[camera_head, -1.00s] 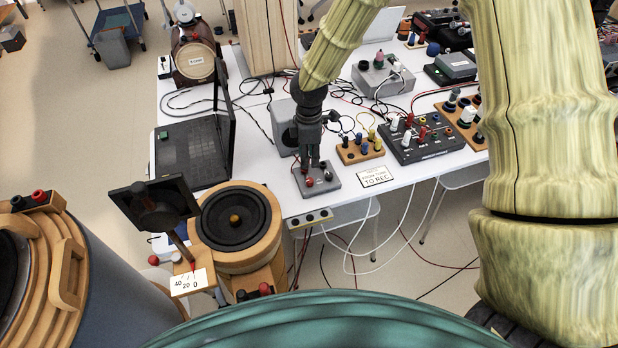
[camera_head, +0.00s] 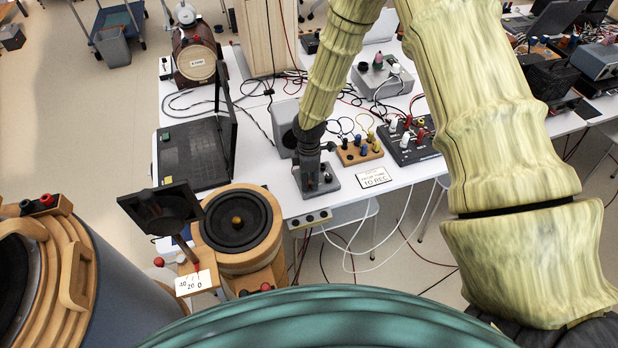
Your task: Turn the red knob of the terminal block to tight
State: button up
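The terminal block (camera_head: 333,187) is a small grey block near the front edge of the white table. My gripper (camera_head: 311,187) is dark and points down over the left part of this block. Its fingertips are at or just above the block's top; contact cannot be told. A small knob (camera_head: 327,178) shows on the block to the right of the fingers, its colour unclear. The red knob is not clearly visible and appears hidden by my gripper. The finger gap is too small and covered to read.
A wooden block with coloured posts (camera_head: 360,152) and a black box with knobs (camera_head: 412,148) stand right of my gripper. A white card (camera_head: 373,178) lies beside the block.

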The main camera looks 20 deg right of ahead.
jog(key=shift+f, duration=0.25)
grip_shut()
jog(key=shift+m, duration=0.4)
grip_release()
jog(key=shift+r, duration=0.2)
notch_tip(320, 180, up, 12)
jog(key=shift+f, duration=0.15)
dwell(0.3)
